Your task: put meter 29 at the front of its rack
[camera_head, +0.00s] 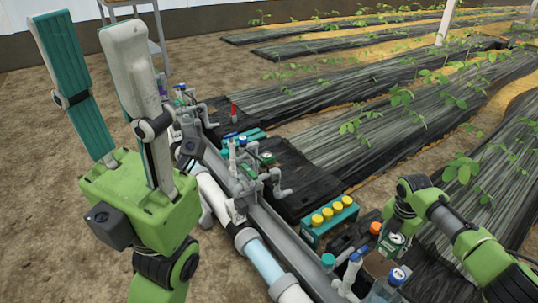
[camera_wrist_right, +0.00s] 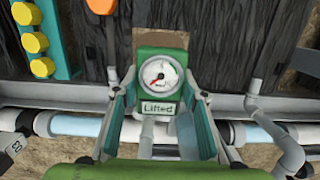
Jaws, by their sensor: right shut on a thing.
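My right gripper (camera_head: 391,247) is low at the right of the head view, over the skid's near end. In the right wrist view it is shut on a green meter (camera_wrist_right: 160,72) with a round white dial, a red needle and a label reading "Lifted". No number 29 is readable on it. The held meter shows small and partly covered in the head view (camera_head: 396,238). My left gripper (camera_head: 88,24) is raised at the left, its two long fingers apart and empty. I cannot tell which holder is the meter's rack.
A teal rack with several yellow caps (camera_head: 330,217) stands left of my right gripper. An orange knob (camera_head: 376,228) is close by. Grey pipes (camera_head: 250,190) and valves run along the skid. Plant beds lie behind.

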